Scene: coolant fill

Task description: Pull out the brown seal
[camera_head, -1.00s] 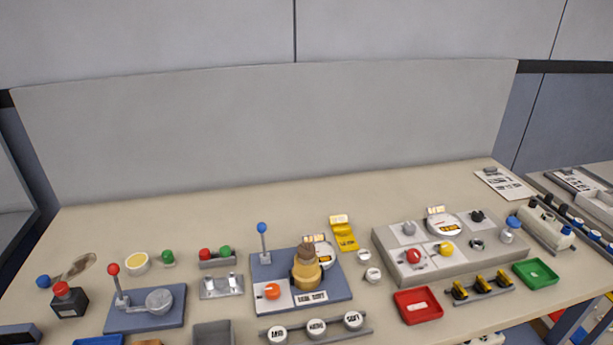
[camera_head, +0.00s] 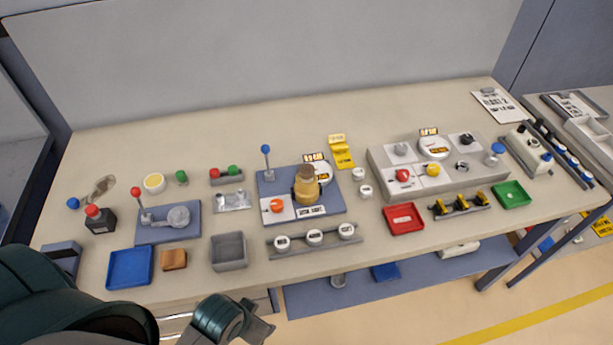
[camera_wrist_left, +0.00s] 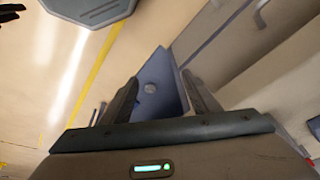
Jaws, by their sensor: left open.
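A brown seal (camera_head: 308,171) sits on top of a tan-yellow neck (camera_head: 307,190) that stands upright on a blue-grey base plate (camera_head: 335,210) in the middle of the table. My left gripper (camera_head: 262,322) is low at the bottom of the head view, in front of the table edge and well apart from the seal. In the left wrist view its two fingers (camera_wrist_left: 160,80) are spread with nothing between them, and the seal does not show there. My right gripper is not in the head view.
The plate also carries a blue-knobbed lever (camera_head: 267,160) and an orange knob (camera_head: 277,205). A rack of white caps (camera_head: 315,238) lies in front. A grey bin (camera_head: 229,251) and blue tray (camera_head: 130,267) are front left. A red tray (camera_head: 403,219) is to the right.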

